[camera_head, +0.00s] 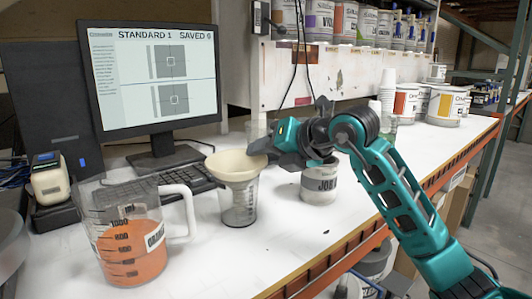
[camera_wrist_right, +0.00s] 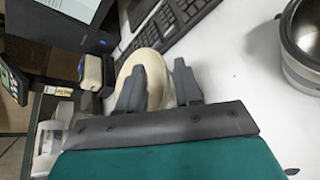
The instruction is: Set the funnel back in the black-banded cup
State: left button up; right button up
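The cream funnel (camera_head: 236,167) sits with its wide bowl over the mouth of a clear cup (camera_head: 239,207) with dark marks on its side; I cannot make out a clear black band. The funnel's bowl also shows in the right wrist view (camera_wrist_right: 146,72), just beyond my fingers. My right gripper (camera_head: 262,143) is at the upper right side of the funnel's rim. In the right wrist view its two fingers (camera_wrist_right: 160,88) stand apart with a gap between them. Whether a finger touches the rim is unclear. My left gripper is not in view.
An orange-filled measuring jug (camera_head: 135,250) stands at the front left. A labelled can (camera_head: 318,184) stands right of the cup, under my right wrist. A keyboard (camera_head: 175,183) and monitor (camera_head: 155,70) are behind. The white bench top (camera_head: 275,245) is clear in front.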

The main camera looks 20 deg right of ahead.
jog(key=shift+r, duration=0.3)
jog(key=v, duration=1.2)
jog(key=shift+r+p, duration=0.15)
jog(key=shift+p, duration=0.3)
jog(key=shift+s, duration=0.1)
